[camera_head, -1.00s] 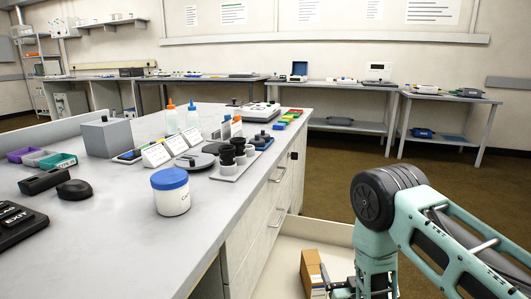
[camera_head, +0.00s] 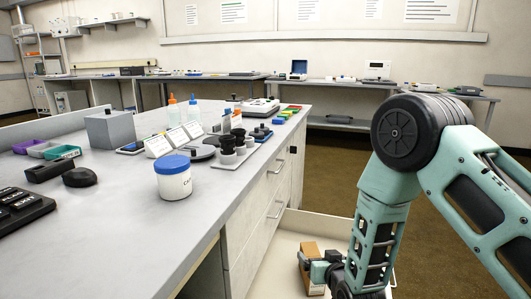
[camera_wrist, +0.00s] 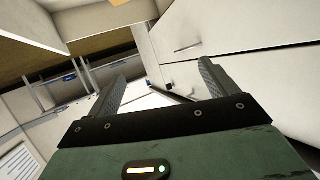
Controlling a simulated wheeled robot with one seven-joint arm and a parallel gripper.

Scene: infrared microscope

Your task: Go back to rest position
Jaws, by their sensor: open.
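My gripper (camera_wrist: 160,80) is open in the wrist view, with its two dark fingers spread and nothing between them. In the head view my gripper (camera_head: 305,262) is low in the picture, by a brown cardboard box (camera_head: 312,248) in an open white drawer (camera_head: 283,262). I cannot tell whether it touches the box. My teal forearm hangs down on the right and hides part of the drawer.
The grey bench (camera_head: 110,240) fills the left, with a blue-lidded jar (camera_head: 173,180) near its edge. Closed drawer fronts (camera_head: 262,200) line its side. Open floor (camera_head: 335,185) lies between it and the back tables (camera_head: 335,95).

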